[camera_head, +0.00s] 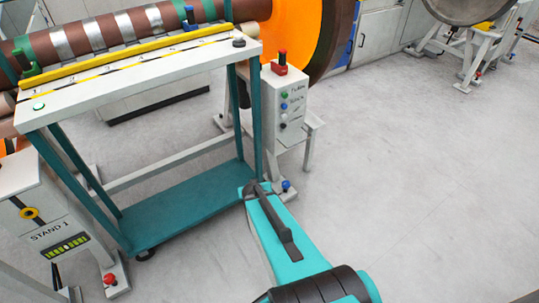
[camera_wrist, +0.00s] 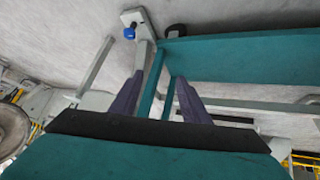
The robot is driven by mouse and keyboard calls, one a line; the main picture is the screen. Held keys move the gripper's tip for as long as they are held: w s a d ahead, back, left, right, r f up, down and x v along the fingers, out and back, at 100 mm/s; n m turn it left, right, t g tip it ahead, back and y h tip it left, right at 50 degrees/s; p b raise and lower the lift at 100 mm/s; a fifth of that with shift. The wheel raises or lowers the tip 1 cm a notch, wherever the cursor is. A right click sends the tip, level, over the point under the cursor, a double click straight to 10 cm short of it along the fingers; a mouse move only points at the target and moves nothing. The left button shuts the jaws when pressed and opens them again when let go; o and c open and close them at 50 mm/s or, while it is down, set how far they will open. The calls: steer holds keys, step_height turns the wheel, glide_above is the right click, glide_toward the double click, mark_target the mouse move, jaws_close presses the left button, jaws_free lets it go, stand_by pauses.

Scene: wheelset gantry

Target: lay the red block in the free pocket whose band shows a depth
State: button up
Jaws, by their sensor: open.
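A small red block (camera_head: 281,68) with a dark and red upright top sits on the white control stand right of the trolley. Similar green (camera_head: 28,65) and blue (camera_head: 189,21) pieces are along the trolley's far edge, by the brown shaft (camera_head: 100,32). Pockets and depth markings cannot be made out at this size. My gripper (camera_head: 254,188) is low in front of the trolley's right end, below and apart from the red block. In the wrist view my gripper (camera_wrist: 158,84) has its two fingers spread, with teal trolley legs behind the gap. The red block is not in the wrist view.
The trolley (camera_head: 70,112) has a white top, a yellow rail and a teal lower shelf (camera_head: 185,208). An orange wheel (camera_head: 310,30) stands behind. A white STAND-1 post (camera_head: 40,205) is at left. The floor at right is clear.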

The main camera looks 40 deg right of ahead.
steer(key=s+a+f+n+g+y, duration=0.1)
steer(key=s+a+f+g, duration=0.2)
steer(key=s+a+f, duration=0.3)
steer(key=s+a+f+n+g+y, duration=0.1)
steer(key=s+a+f+g, duration=0.15)
steer(key=s+a, duration=0.5)
steer(key=s+a+f+n+g+y, duration=0.1)
steer(key=s+a+g, duration=0.2)
steer(key=s+a, duration=0.3)
steer(key=s+a+f+n+g+y, duration=0.2)
steer(key=s+a, duration=0.4)
steer(key=s, duration=0.4)
steer(key=shift+s+a+g, duration=0.3)
steer(key=shift+s+g, duration=0.1)
steer(key=shift+g, duration=0.05)
steer(key=shift+c, duration=1.4)
steer(key=shift+n, duration=0.3)
steer(key=shift+a, duration=0.15)
